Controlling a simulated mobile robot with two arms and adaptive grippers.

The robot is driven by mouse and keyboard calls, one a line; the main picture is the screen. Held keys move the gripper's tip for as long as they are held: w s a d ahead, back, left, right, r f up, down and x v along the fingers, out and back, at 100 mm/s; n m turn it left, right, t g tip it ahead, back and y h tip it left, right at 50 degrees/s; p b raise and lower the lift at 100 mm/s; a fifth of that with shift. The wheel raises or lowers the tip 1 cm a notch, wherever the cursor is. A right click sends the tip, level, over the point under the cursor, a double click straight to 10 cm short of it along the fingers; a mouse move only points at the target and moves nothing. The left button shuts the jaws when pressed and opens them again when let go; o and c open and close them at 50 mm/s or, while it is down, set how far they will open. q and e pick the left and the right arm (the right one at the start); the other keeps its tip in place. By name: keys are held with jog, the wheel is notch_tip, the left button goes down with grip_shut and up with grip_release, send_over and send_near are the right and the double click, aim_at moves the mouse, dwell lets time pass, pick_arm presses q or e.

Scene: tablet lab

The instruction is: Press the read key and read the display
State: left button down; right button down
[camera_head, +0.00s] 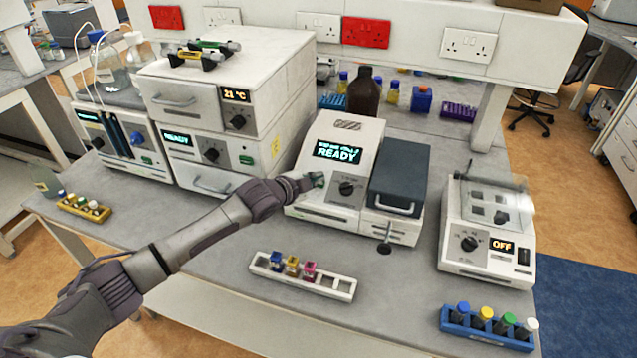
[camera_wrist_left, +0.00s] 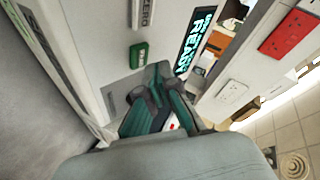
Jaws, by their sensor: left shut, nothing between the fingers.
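The white reader (camera_head: 355,136) stands mid-bench, with a dark lidded section on its right. Its lit display (camera_head: 338,151) reads "READY" under a smaller line I cannot make out; the display (camera_wrist_left: 196,45) also shows turned sideways in the left wrist view. A green key (camera_wrist_left: 138,55) sits on its front panel; I cannot read its label. In the head view the green key (camera_head: 319,179) is partly hidden by my left gripper (camera_head: 308,183). My left gripper is shut and empty, close to the panel beside the key. I cannot tell whether it touches. My right gripper is not in view.
A stacked oven (camera_head: 217,97) stands left, and a device showing "OFF" (camera_head: 487,232) stands right. A white rack (camera_head: 303,276) with vials and a blue rack (camera_head: 487,328) lie in front.

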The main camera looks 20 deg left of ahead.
pick_arm(q)
jog(key=shift+f, duration=0.1)
jog(key=shift+w+f, duration=0.2)
jog(key=shift+f, duration=0.1)
jog(key=shift+w+f+b, duration=0.1)
jog(key=shift+f+b, duration=0.25)
jog(key=shift+b, duration=0.2)
dwell(0.8)
jog(key=shift+r, duration=0.1)
jog(key=shift+s+r+p, duration=0.35)
jog(key=shift+r+p, duration=0.3)
jog(key=shift+p, duration=0.3)
jog(key=shift+s+r+p, duration=0.1)
jog(key=shift+r+p, duration=0.4)
jog(key=shift+p, duration=0.1)
jog(key=r+p, duration=0.1)
jog(key=s+r+p, duration=0.1)
jog(key=r+p, duration=0.1)
jog(key=p, duration=0.1)
jog(key=shift+s+r, duration=0.25)
jog(key=shift+s, duration=0.15)
